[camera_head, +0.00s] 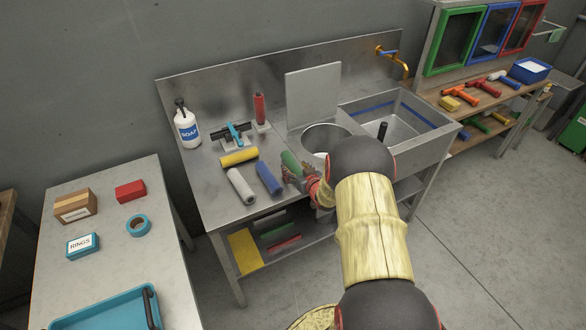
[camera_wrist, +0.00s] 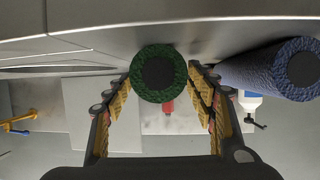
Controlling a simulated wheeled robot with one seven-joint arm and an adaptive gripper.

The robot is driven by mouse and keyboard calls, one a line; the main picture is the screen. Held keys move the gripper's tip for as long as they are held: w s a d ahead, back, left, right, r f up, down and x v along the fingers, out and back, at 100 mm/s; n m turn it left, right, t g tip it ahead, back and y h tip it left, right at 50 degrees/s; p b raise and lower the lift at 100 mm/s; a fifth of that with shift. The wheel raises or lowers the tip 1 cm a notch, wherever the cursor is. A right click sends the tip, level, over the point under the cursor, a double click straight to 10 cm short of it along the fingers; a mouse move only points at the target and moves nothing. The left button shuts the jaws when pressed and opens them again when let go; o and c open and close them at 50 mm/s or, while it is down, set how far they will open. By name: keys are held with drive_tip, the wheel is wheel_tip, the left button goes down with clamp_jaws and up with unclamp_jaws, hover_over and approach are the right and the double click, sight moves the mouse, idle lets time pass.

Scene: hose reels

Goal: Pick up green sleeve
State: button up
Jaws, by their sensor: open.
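The green sleeve (camera_head: 291,162) lies on the steel counter beside the blue sleeve (camera_head: 268,177). In the wrist view I see the green sleeve (camera_wrist: 160,73) end-on, with its dark round core facing me. My gripper (camera_wrist: 160,85) is open, with one finger on each side of the green sleeve's near end. The left fingertip is close to it; I cannot tell whether either finger touches. In the head view my gripper (camera_head: 298,180) is at the sleeve's near end, and my arm hides part of the counter behind it.
The blue sleeve (camera_wrist: 290,70) lies close on the right in the wrist view. A white sleeve (camera_head: 241,186) and a yellow sleeve (camera_head: 239,157) lie farther left. A metal bucket (camera_head: 326,134) and the sink (camera_head: 408,121) are to the right. A red roller (camera_head: 259,108) stands behind.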

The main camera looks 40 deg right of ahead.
drive_tip(key=shift+c, duration=0.7)
drive_tip(key=c, duration=1.1)
